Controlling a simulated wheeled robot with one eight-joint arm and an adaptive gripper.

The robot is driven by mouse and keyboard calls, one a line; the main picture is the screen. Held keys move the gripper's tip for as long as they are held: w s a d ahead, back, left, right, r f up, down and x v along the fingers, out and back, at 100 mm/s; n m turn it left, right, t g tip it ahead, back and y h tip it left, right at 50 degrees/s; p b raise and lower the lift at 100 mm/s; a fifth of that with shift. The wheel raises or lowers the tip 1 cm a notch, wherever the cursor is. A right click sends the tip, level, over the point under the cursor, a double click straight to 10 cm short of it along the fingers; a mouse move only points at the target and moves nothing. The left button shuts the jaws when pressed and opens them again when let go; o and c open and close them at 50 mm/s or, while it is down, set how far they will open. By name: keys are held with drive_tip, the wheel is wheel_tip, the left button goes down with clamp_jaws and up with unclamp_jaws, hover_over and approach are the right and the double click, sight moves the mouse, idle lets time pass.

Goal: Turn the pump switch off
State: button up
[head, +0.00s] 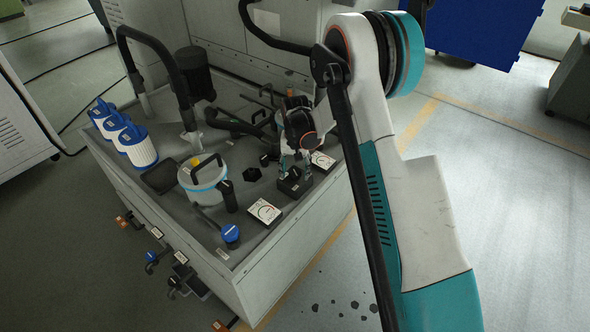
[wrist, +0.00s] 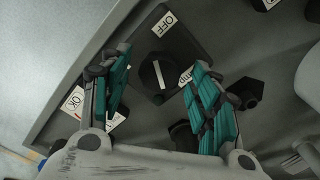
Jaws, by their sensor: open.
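The pump switch (wrist: 186,40) is a dark square box with a round black rotary knob (wrist: 157,77). A white line on the knob runs roughly up and down, slightly tilted. A white OFF label (wrist: 165,23) sits above the knob, and a partly hidden label, seemingly reading "Pump", is to its right. My gripper (wrist: 154,70) is open, with one finger on each side of the knob and visible gaps to it. In the head view, my gripper (head: 294,158) reaches down over the switch box (head: 294,185) on the tank top. Contact cannot be told.
White dial plates (head: 264,211) (head: 323,160) flank the switch. A lidded pot with a handle (head: 204,176), a blue-capped knob (head: 230,234) and black hoses (head: 160,52) stand nearby. Blue-white filters (head: 136,148) line the left edge. A machine cabinet (head: 235,38) rises behind.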

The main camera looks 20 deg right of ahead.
sight(295, 172)
wheel_tip(295, 172, up, 12)
idle(0.6)
drive_tip(key=s+r+n+t, duration=0.2)
drive_tip(key=s+r+t, duration=0.1)
drive_tip(key=s+r, duration=1.2)
drive_tip(key=s+r+n+t, duration=0.2)
drive_tip(key=s+t, duration=0.2)
drive_tip(key=s, duration=1.4)
drive_tip(key=shift+s+r, duration=0.15)
drive_tip(key=shift+s, duration=0.15)
drive_tip(key=shift+d, duration=0.1)
drive_tip(key=shift+c, duration=0.5)
idle(0.9)
